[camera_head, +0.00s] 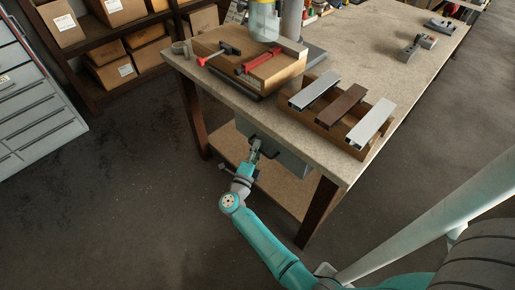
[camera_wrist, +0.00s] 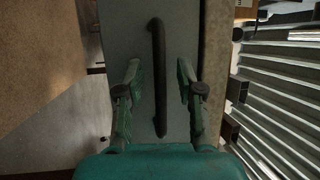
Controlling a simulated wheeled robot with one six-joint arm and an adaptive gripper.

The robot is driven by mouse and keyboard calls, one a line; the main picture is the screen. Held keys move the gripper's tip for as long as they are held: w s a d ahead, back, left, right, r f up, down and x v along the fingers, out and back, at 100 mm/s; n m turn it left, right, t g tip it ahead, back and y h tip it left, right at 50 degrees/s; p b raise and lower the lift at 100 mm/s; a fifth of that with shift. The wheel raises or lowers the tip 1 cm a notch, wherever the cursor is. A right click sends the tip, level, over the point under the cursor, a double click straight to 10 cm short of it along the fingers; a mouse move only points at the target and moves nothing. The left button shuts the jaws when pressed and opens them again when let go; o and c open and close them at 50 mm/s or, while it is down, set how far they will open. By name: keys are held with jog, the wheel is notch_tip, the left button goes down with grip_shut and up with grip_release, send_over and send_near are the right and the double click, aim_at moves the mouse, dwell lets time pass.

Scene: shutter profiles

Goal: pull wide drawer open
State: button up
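The wide drawer (camera_head: 278,153) is a grey-green box front hung under the workbench top. In the wrist view its flat front (camera_wrist: 128,45) fills the middle, with a dark bar handle (camera_wrist: 157,75) running up and down the picture. My gripper (camera_head: 255,150) is at the drawer front, below the bench edge. In the wrist view my gripper (camera_wrist: 157,75) is open, one finger on each side of the handle, with a gap to it on both sides. In the head view the handle is mostly hidden behind my gripper.
The workbench (camera_head: 365,75) carries a wooden tray (camera_head: 322,128) with shutter profiles near its front edge. A lower shelf (camera_head: 285,188) and table leg (camera_head: 318,212) are close to my arm. The floor in front is clear.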

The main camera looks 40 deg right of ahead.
jog(key=shift+w+d, duration=0.1)
jog(key=shift+d, duration=0.1)
grip_shut()
